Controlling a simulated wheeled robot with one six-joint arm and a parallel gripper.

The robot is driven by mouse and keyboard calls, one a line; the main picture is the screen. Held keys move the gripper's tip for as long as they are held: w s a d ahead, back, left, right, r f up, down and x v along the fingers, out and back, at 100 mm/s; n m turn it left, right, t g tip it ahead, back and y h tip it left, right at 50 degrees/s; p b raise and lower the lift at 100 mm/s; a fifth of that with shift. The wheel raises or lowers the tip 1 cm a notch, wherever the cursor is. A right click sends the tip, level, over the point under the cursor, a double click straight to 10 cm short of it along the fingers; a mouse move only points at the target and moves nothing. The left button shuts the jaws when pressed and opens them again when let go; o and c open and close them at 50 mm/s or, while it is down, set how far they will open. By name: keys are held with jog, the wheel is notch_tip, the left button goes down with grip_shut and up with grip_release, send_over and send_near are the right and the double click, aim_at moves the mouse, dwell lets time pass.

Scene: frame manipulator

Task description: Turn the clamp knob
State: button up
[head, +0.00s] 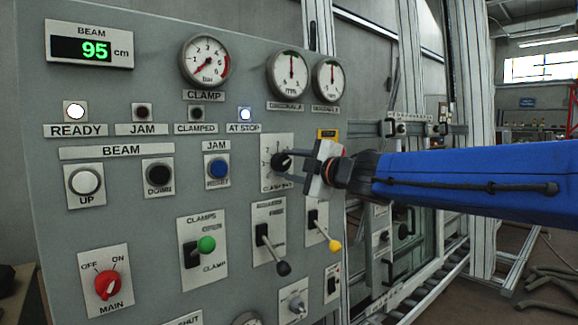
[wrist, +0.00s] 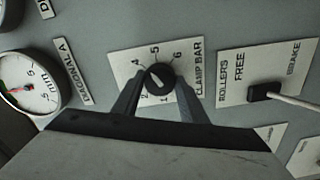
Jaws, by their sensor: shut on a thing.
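The clamp knob (head: 281,161) is a small black round knob on a white plate with a numbered scale, right of the middle of the grey panel. In the wrist view the knob (wrist: 159,79) sits between my two dark fingers, with the label CLAMP BAR beside it. My gripper (head: 287,160) reaches in from the right and is shut on the knob; it also shows in the wrist view (wrist: 160,85). The knob's pale pointer mark is small, and I cannot read its exact setting. The clamp gauge (head: 206,62) has its red needle toward the lower left, near zero.
The lever plate marked rollers (wrist: 264,72) lies right of the knob in the wrist view. Below my gripper, a black-tipped lever (head: 272,250) and a yellow-tipped lever (head: 325,230) stick out. A green-tipped clamps lever (head: 205,244) is lower left. The AT STOP lamp (head: 245,114) is lit.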

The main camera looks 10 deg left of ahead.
jog(key=shift+n, duration=1.6)
jog(key=o, duration=1.1)
jog(key=v, duration=1.7)
jog(key=shift+s+d, duration=0.2)
